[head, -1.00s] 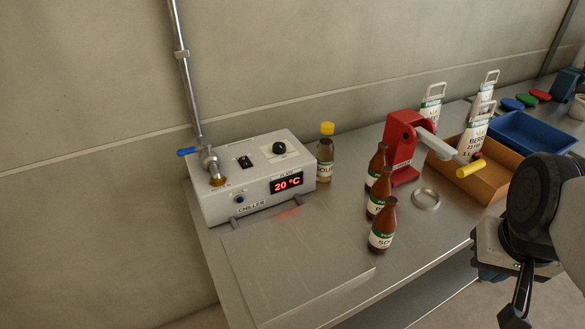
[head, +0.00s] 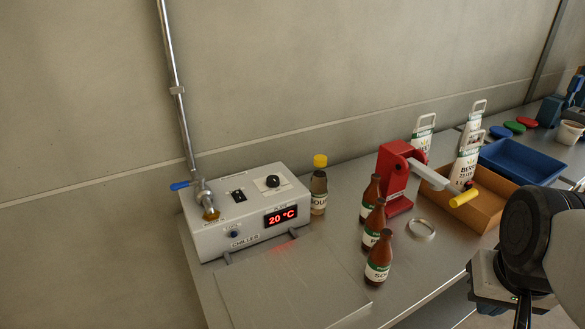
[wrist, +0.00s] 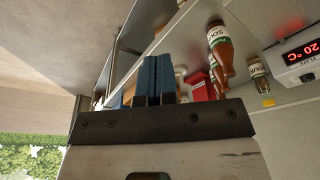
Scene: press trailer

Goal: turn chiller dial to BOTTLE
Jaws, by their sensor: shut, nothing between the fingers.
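The chiller (head: 215,242) is a light grey box at the left end of the steel bench in the head view. Its black round dial (head: 273,181) is on the top face, right of a black switch (head: 238,195); the markings around it are too small to read. The red display (head: 282,216) reads 20 °C. In the wrist view the chiller (wrist: 288,66) shows upside down at the right edge, its dial out of sight. My gripper (wrist: 155,78) is shut and empty, apart from the chiller. In the head view its fingers cannot be made out.
Brown bottles (head: 378,262) and a yellow-capped bottle (head: 319,192) stand right of the chiller. Beyond are a red press (head: 396,180), metal ring (head: 421,229), cardboard tray (head: 484,215) and blue bin (head: 522,163). A pipe with a blue-handled valve (head: 181,185) rises at the chiller's left.

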